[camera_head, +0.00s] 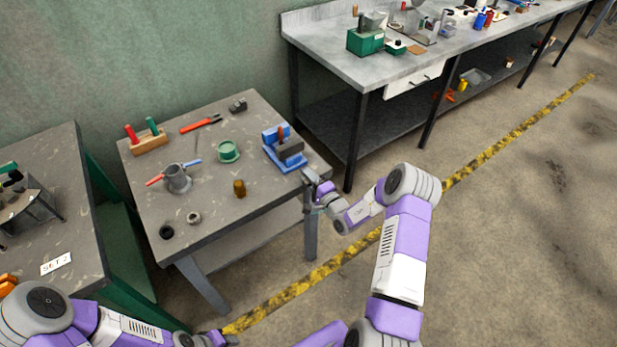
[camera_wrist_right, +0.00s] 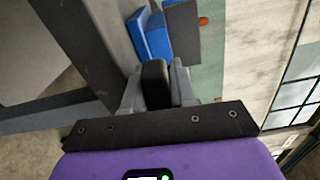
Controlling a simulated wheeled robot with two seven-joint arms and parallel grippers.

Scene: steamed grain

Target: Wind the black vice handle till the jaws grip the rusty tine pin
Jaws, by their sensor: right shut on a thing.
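The blue vice (camera_head: 270,153) with a dark grey jaw block (camera_head: 291,148) stands at the right end of the grey table. The rusty tine pin (camera_head: 281,132) stands upright at the jaws; whether they touch it I cannot tell. My right gripper (camera_head: 311,180) is at the table's right edge, just in front of the vice. In the right wrist view its fingers are shut on the black vice handle (camera_wrist_right: 155,84), with the blue vice body (camera_wrist_right: 150,38) and the pin's tip (camera_wrist_right: 203,21) beyond. My left gripper (camera_head: 222,339) is low at the bottom edge, its fingers too small to read.
The grey table (camera_head: 215,205) also holds a green round pot (camera_head: 228,151), a metal mug (camera_head: 177,179), a brown cylinder (camera_head: 239,188) and a wooden rack (camera_head: 148,142). A long workbench (camera_head: 345,62) stands behind at the right. The floor right of the table is free.

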